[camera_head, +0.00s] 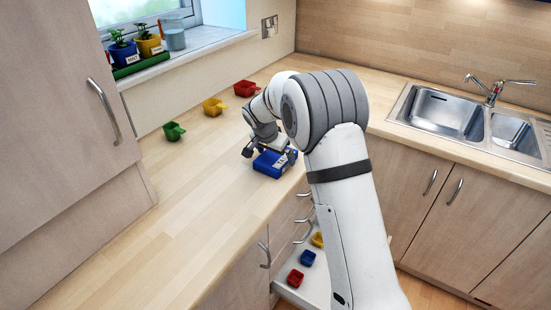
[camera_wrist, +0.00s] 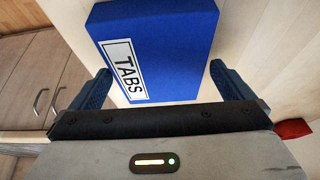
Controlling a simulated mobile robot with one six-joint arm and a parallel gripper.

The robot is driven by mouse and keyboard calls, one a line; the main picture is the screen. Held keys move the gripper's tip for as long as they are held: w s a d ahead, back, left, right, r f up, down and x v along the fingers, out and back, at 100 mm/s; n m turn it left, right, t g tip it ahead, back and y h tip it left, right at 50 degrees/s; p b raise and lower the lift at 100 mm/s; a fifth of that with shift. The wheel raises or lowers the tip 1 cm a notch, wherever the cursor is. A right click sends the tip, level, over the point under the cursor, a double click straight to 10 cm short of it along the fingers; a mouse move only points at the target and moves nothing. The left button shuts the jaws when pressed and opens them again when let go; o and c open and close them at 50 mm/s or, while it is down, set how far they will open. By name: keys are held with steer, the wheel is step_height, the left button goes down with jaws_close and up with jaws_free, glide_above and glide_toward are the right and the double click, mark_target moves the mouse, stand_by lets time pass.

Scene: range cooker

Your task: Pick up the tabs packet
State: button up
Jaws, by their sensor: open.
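The tabs packet (camera_head: 270,164) is a blue box with a white label on the wooden worktop, near its front edge. In the wrist view the blue packet (camera_wrist: 175,50) shows its TABS label on the left side. My gripper (camera_head: 268,152) is directly over the packet in the head view. In the wrist view my gripper (camera_wrist: 160,90) is open, with one finger at each side of the packet's near end. Gaps show between both fingers and the packet, and I see no contact. The arm hides part of the worktop behind.
Green (camera_head: 174,131), yellow (camera_head: 214,106) and red (camera_head: 246,88) cups stand along the back of the worktop. An open drawer (camera_head: 318,284) below holds several small coloured cups. A sink (camera_head: 440,112) is at right. Clear worktop lies left of the packet.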

steer(key=shift+c, duration=0.2)
steer(key=c, duration=1)
steer(key=shift+r, duration=0.1)
